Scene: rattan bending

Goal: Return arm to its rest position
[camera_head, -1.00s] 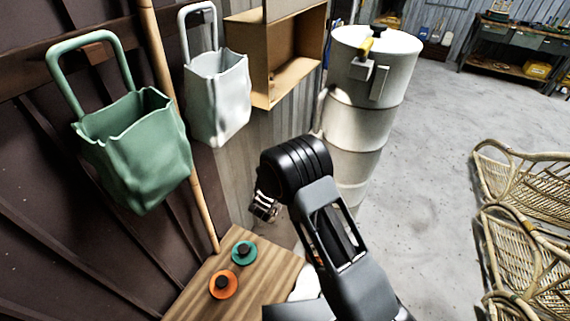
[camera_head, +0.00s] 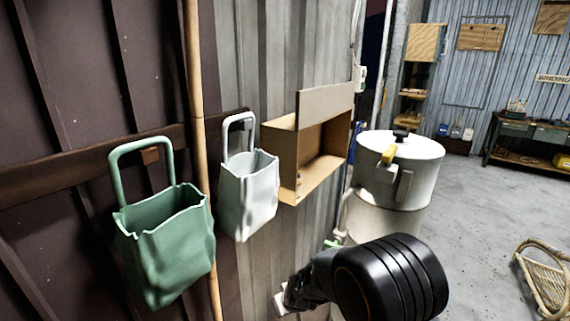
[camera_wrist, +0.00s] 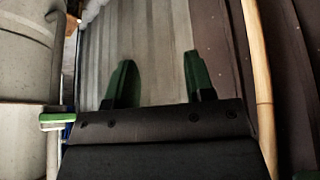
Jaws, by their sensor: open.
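My gripper (camera_wrist: 159,82) shows in the wrist view with two green fingers apart and nothing between them. It faces a grey corrugated wall (camera_wrist: 155,35). In the head view my black arm is at the bottom, right of centre, bent at a large rounded joint. Its lower end reaches left toward the wall, below the cardboard box; the fingers are not clear there.
A green bag (camera_head: 165,245) and a white bag (camera_head: 248,195) hang on the wall at left. An open cardboard box (camera_head: 285,160) is mounted beside them. A white drum (camera_head: 395,170) stands behind my arm. A rattan chair (camera_head: 545,275) is at right; grey floor lies between.

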